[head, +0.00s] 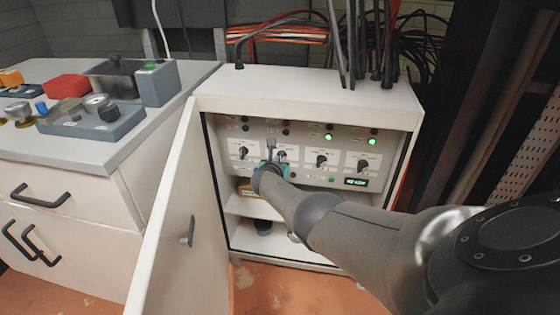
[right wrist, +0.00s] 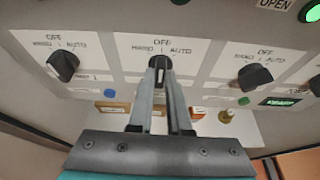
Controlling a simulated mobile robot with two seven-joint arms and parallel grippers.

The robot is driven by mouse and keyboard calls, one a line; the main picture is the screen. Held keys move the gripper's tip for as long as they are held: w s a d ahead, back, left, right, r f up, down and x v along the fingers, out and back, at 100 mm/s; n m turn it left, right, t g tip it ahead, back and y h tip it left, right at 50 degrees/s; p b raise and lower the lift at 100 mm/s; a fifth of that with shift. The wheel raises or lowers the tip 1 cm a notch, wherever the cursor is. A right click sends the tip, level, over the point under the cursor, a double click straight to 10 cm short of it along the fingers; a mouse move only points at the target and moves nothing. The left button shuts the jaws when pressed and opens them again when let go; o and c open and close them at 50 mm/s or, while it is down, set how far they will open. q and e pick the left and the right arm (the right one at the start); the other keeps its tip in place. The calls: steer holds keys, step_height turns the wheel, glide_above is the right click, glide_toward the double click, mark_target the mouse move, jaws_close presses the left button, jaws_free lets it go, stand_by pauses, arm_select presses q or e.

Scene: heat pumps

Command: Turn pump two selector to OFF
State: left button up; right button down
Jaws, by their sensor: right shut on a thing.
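The control panel (head: 304,172) inside the open white cabinet carries a row of black selector knobs. My right gripper (right wrist: 159,63) is shut on the second selector from the left, the pump two selector (right wrist: 159,73), whose label reads OFF at the top, with AUTO to the right. The fingers hide most of this knob; its visible part stands about upright under OFF. In the head view my right gripper (head: 271,147) is at the panel, its arm reaching in from the right. My left gripper is not in view.
Neighbouring selectors sit close on the left (right wrist: 63,66) and right (right wrist: 255,77). The cabinet door (head: 175,225) stands open on the left. A shelf (head: 250,206) lies below the panel. A white counter (head: 75,146) with control boxes is at the left.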

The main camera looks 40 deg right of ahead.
mark_target(280, 159)
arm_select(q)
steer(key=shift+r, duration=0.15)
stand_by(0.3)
arm_select(e)
steer(key=c, duration=0.9)
jaws_free()
steer(key=shift+o, duration=0.2)
steer(key=shift+a, duration=0.1)
